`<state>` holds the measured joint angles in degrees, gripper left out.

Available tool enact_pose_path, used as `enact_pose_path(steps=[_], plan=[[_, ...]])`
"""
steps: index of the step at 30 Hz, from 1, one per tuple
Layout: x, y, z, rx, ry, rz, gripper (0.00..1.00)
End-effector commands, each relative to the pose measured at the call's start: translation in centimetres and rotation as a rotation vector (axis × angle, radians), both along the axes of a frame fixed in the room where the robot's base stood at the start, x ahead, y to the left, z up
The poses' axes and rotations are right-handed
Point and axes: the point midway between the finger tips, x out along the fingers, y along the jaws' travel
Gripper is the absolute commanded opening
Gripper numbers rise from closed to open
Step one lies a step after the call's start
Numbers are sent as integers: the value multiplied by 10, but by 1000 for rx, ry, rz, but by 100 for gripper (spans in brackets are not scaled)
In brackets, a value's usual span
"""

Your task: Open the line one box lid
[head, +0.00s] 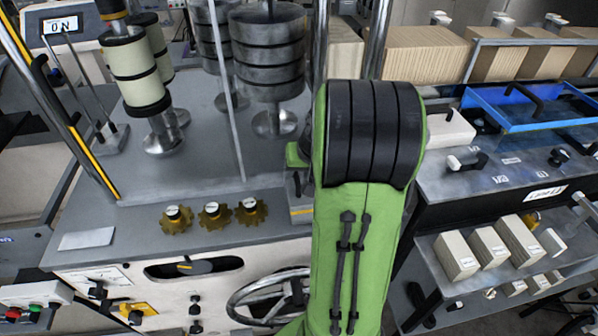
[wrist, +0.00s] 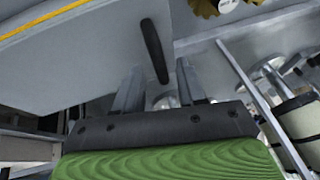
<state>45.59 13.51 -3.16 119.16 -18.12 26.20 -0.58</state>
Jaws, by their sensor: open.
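In the wrist view, a flat grey panel (wrist: 80,62) with a yellow stripe fills the upper left and looks like the box lid. A black bar handle (wrist: 152,48) stands at its right edge. My gripper (wrist: 157,82) is open, with its two grey fingers apart. The handle's lower end appears in line with the gap between them; I cannot tell its depth. No label is readable on the panel. In the head view, my green arm hides the gripper and most of this area; a grey edge with a yellow stripe (head: 301,211) shows just left of the arm.
Gold gear knobs (head: 213,216) line the grey bench left of my arm. Stacked dark discs (head: 268,55) and a cream roll (head: 135,72) stand behind them. A handwheel (head: 268,298) is below. A blue tray (head: 530,108) and a shelf of cartons (head: 490,248) are right.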

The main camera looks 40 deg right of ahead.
Motion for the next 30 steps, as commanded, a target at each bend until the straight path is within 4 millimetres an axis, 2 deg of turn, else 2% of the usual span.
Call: enact_pose_path(steps=[5, 12, 13, 24, 30], plan=[[0, 0, 1, 0, 0, 0, 39], [0, 0, 1, 0, 0, 0, 2], [0, 0, 1, 0, 0, 0, 0], [1, 0, 2, 3, -2, -1, 0], [9, -1, 15, 39, -27, -1, 0]])
